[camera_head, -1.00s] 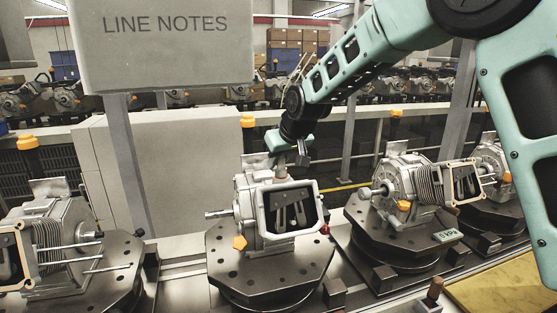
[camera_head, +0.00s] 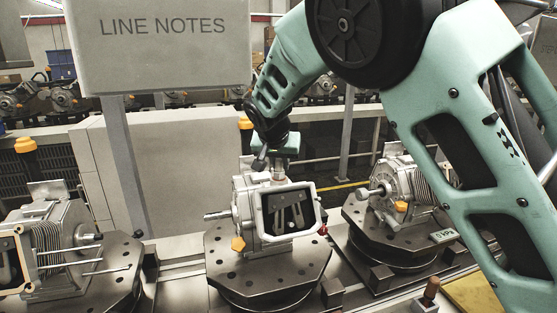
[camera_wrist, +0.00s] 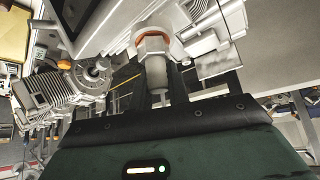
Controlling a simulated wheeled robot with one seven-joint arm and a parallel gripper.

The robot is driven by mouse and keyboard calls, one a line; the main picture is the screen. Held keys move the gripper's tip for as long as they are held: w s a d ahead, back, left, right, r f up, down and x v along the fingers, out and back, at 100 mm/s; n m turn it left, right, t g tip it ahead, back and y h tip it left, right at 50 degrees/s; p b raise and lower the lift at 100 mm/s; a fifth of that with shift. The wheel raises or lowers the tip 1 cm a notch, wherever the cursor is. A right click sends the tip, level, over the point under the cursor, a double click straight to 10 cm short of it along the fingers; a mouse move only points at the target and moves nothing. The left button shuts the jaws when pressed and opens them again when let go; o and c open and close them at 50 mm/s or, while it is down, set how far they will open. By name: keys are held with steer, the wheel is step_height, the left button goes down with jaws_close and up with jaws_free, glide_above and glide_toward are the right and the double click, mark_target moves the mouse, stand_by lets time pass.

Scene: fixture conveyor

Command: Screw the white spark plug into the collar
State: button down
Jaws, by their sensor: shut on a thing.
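The white spark plug (camera_wrist: 157,72) is upright between the dark fingers of my gripper (camera_wrist: 159,88) in the wrist view. Its wider hex part meets the collar (camera_wrist: 141,38), which shows an orange-brown ring on the pale engine housing. How deep the plug sits in the collar cannot be told. In the head view my gripper (camera_head: 279,163) points down over the top of the middle engine (camera_head: 262,215), shut on the plug. The plug is small and mostly hidden there by the gripper.
The middle engine stands on a dark round fixture (camera_head: 225,270). Similar engines on fixtures stand to the left (camera_head: 65,225) and right (camera_head: 405,180). A wooden-handled item (camera_head: 431,290) stands at the front right.

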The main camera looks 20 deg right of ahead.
steer(key=shift+d+m+h, duration=0.1)
steer(key=shift+m+h, duration=0.3)
steer(key=shift+m, duration=0.3)
steer(key=shift+p, duration=0.3)
steer(key=shift+s+r+m+g+h+p, duration=0.1)
steer(key=shift+r+m+g+h+p, duration=0.05)
steer(key=shift+m+g+h+p, duration=0.35)
steer(key=shift+s+d+m+g+h+p, duration=0.1)
steer(key=shift+m+g+h+p, duration=0.3)
steer(key=shift+m+p, duration=0.55)
steer(key=shift+s+d+m+g+h+p, duration=0.15)
steer(key=shift+m+g+p, duration=0.45)
steer(key=shift+m, duration=0.65)
steer(key=shift+s+m+g+h+p, duration=0.1)
steer(key=shift+m+g+h+p, duration=0.15)
steer(key=shift+m+g+p, duration=0.7)
steer(key=shift+s+m+g+h+p, duration=0.15)
steer(key=shift+m+g+p, duration=0.35)
steer(key=shift+m, duration=0.75)
